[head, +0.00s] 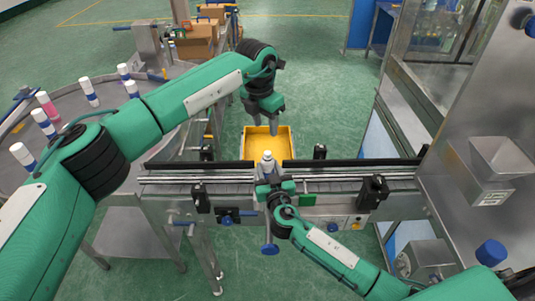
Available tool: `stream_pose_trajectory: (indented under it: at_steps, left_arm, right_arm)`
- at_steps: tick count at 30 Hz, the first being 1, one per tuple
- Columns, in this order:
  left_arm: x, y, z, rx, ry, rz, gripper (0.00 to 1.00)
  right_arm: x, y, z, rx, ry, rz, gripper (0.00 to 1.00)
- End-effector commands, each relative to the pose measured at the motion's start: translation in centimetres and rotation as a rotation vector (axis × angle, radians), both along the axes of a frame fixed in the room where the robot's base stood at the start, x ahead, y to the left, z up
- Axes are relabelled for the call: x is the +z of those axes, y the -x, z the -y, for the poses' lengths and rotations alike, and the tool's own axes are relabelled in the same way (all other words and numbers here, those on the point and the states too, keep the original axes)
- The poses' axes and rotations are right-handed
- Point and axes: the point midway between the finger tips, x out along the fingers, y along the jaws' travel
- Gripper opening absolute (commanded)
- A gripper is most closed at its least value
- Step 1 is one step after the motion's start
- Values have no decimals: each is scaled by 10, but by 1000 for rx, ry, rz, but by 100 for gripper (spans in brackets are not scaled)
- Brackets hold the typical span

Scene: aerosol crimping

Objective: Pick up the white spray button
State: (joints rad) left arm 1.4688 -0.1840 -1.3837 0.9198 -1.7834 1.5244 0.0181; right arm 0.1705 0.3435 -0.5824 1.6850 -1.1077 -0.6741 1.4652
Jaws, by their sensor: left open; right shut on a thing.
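My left gripper (264,126) is open and points down, over the yellow bin and above and behind the can. My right gripper (268,187) is low at the conveyor and shut on a small grey can (267,168), which stands upright. The can has a small white top (267,155); I cannot tell whether this is the white spray button. No separate white spray button is clear in the head view. My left gripper is apart from the can.
A conveyor (350,177) with dark rails runs across the middle. A yellow bin (287,146) sits behind it. A round table (75,108) at left holds several white-and-blue bottles (88,91). A steel machine with a hopper (495,160) stands at right.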

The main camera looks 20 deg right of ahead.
Motion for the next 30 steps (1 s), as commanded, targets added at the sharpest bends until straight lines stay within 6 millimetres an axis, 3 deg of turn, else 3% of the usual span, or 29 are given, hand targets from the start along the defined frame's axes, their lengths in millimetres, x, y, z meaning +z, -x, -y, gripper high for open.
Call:
stream_pose_trajectory:
  at_steps: [6,14,21,30]
  left_arm:
    - [-39,-1,6,-1,2,-5,45]
    - [-61,-3,6,1,2,-4,45]
    - [-96,-5,6,1,4,-5,45]
    - [-103,-7,7,0,5,-2,43]
  right_arm:
    - [0,0,0,0,0,0,14]
    - [0,0,0,0,0,0,14]
    - [0,0,0,0,0,0,14]
    - [0,0,0,0,0,0,14]
